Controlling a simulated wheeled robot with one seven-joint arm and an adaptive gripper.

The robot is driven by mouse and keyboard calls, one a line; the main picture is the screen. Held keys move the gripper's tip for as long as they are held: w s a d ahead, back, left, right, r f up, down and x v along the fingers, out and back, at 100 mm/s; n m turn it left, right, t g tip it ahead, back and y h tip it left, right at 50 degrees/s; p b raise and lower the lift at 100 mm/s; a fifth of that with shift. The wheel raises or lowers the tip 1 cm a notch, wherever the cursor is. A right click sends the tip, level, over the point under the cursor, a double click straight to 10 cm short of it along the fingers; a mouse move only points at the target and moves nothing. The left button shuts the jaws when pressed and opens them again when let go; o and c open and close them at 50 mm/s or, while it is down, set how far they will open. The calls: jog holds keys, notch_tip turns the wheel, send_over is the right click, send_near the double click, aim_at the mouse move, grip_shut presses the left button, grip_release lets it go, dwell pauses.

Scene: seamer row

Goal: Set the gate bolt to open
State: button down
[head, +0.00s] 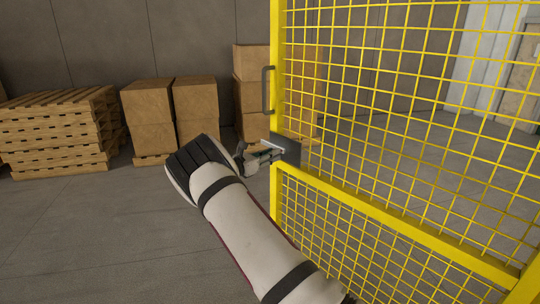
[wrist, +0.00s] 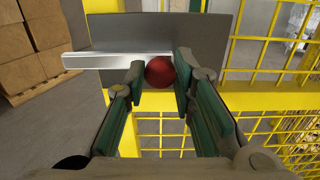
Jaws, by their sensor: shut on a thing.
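The gate bolt is a silver bar (wrist: 115,61) with a red ball knob (wrist: 160,72), on a grey plate (wrist: 215,45). In the wrist view the bar lies level and its left end sticks out past the plate's left edge. My gripper (wrist: 159,78) has its two fingers on either side of the knob and is shut on it. In the head view my gripper (head: 264,155) is at the plate (head: 290,150) on the yellow gate (head: 400,222); the knob is hidden there.
A dark pull handle (head: 266,90) is on the gate frame above the plate. Stacked pallets (head: 55,135) and cardboard boxes (head: 148,115) stand along the back wall. The floor left of the gate is clear. Yellow mesh fills the right side.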

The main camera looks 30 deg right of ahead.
jog(key=shift+s, duration=0.1)
jog(key=s+p, duration=0.1)
jog(key=s, duration=0.1)
jog(key=s+p, duration=0.1)
jog(key=shift+s+d+p, duration=0.3)
jog(key=shift+s+d, duration=0.05)
jog(key=shift+s, duration=0.05)
jog(key=c, duration=1.3)
grip_release()
jog(key=shift+c, duration=0.2)
jog(key=s+a, duration=0.2)
jog(key=a, duration=0.9)
jog(key=shift+s+a, duration=0.15)
jog(key=shift+a, duration=0.25)
